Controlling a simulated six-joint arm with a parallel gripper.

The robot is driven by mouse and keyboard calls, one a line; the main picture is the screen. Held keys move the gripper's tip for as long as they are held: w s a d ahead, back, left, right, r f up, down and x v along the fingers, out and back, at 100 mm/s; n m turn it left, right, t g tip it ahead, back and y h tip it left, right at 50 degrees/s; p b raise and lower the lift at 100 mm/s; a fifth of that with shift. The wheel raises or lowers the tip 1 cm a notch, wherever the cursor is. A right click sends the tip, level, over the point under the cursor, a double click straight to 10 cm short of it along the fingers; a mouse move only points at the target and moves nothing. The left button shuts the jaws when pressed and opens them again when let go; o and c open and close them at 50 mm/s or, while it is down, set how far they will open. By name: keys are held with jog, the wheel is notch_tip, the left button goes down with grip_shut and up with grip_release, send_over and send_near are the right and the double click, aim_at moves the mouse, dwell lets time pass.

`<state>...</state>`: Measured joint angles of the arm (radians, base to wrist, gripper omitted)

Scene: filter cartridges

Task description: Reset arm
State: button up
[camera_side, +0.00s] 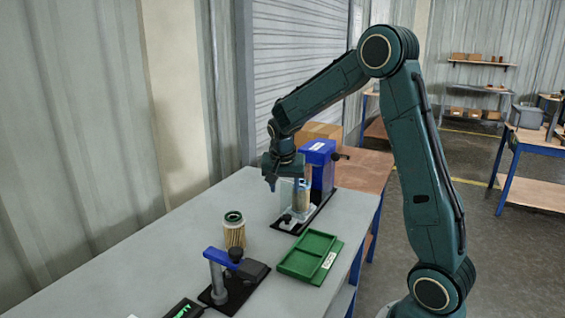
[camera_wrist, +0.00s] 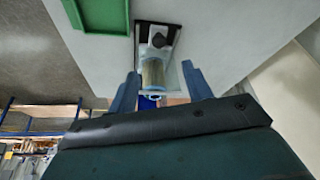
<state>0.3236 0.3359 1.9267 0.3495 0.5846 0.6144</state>
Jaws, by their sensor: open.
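My gripper (camera_side: 284,183) is above the far part of the table, close beside a blue fixture (camera_side: 319,155). Its two fingers are apart and hold nothing, as the wrist view (camera_wrist: 160,70) shows. A pale pleated filter cartridge (camera_side: 303,200) stands in the fixture, on its black base. In the wrist view this cartridge (camera_wrist: 153,74) appears between the fingers, but I cannot tell how far beyond them it is. A second filter cartridge (camera_side: 234,231) with a dark green top ring stands upright on the table, clear of my gripper.
A green tray (camera_side: 310,257), seemingly empty, lies right of centre on the grey table (camera_side: 150,255). A blue-and-black clamp device (camera_side: 232,268) is at the front, near a green-lit display (camera_side: 185,309). A cardboard box (camera_side: 320,132) is behind the fixture. The left table area is clear.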

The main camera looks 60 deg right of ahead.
jog(key=s+a+r+n+t+y, duration=0.1)
jog(key=s+a+r+n+t, duration=0.1)
jog(key=s+a+r+n, duration=0.55)
jog(key=s+a+r+n+t+y, duration=0.15)
jog(key=s+a+r, duration=0.25)
jog(key=s+a, duration=0.45)
jog(key=s+a+n+y, duration=0.1)
jog(key=s+a+n, duration=0.3)
jog(key=s+a, duration=0.2)
jog(key=shift+s+f, duration=0.35)
jog(key=shift+s, duration=0.1)
